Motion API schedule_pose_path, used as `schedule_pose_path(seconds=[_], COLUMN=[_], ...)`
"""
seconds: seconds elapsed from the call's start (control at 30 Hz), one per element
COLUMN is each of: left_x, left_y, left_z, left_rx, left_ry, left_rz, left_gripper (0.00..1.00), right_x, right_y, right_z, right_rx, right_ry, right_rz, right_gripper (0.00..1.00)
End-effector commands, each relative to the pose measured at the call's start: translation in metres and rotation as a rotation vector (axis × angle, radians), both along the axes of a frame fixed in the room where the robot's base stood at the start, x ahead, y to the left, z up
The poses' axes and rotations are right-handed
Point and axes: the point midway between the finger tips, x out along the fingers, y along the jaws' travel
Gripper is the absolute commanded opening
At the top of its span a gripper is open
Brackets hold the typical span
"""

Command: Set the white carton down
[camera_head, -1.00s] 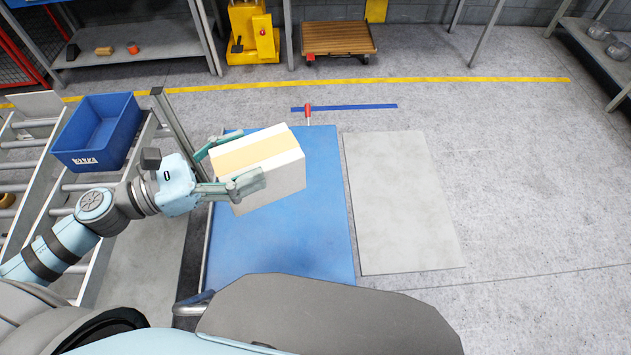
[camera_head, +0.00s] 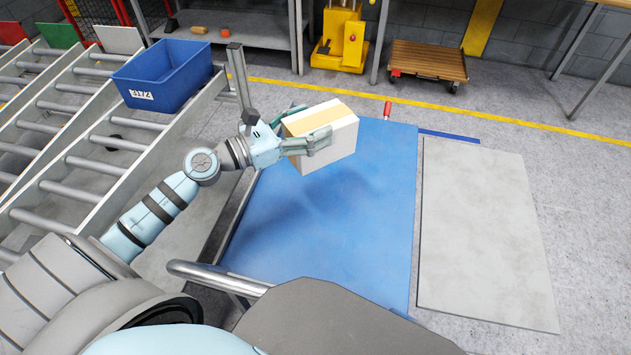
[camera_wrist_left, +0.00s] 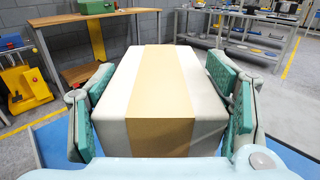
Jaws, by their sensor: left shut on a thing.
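The white carton (camera_head: 336,138) with a tan tape band is held in the air over the far part of the blue platform (camera_head: 330,228). A soft shadow falls on the platform below it. My left gripper (camera_head: 308,126) is shut on the carton, one finger on each side. In the left wrist view the carton (camera_wrist_left: 125,90) fills the middle between the green finger pads of the gripper (camera_wrist_left: 165,105). The carton's underside is hidden. My right gripper is not in view.
A grey slab (camera_head: 482,230) lies right of the blue platform. A blue bin (camera_head: 165,75) sits on the roller conveyor (camera_head: 75,165) at left. A metal rail (camera_head: 215,276) borders the near edge. A wooden cart (camera_head: 428,60) and yellow lifter (camera_head: 340,42) stand behind.

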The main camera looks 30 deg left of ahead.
Motion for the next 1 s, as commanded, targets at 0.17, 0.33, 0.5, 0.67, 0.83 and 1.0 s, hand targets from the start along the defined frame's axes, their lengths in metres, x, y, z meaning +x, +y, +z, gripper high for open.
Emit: schedule_pose_path(seconds=[0.17,0.33,0.5,0.67,0.83,1.0], left_x=[0.0,0.0,0.0,0.0,0.0,0.0], left_y=[0.0,0.0,0.0,0.0,0.0,0.0], left_z=[-0.068,-0.091,-0.122,-0.122,-0.124,-0.125], left_rx=[-0.002,-0.002,-0.002,0.001,0.001,0.002], left_ry=[0.0,-0.001,-0.001,-0.003,-0.003,-0.001], left_rz=[0.002,0.001,0.001,0.0,0.0,0.0], left_gripper=[0.23,0.23,0.23,0.23,0.23,0.86], right_x=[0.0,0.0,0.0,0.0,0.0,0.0], right_y=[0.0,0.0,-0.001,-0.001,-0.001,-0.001], right_z=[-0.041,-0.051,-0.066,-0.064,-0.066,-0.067], right_rx=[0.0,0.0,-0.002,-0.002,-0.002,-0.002], right_ry=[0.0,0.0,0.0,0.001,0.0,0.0], right_rz=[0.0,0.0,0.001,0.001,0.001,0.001], right_gripper=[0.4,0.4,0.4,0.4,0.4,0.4])
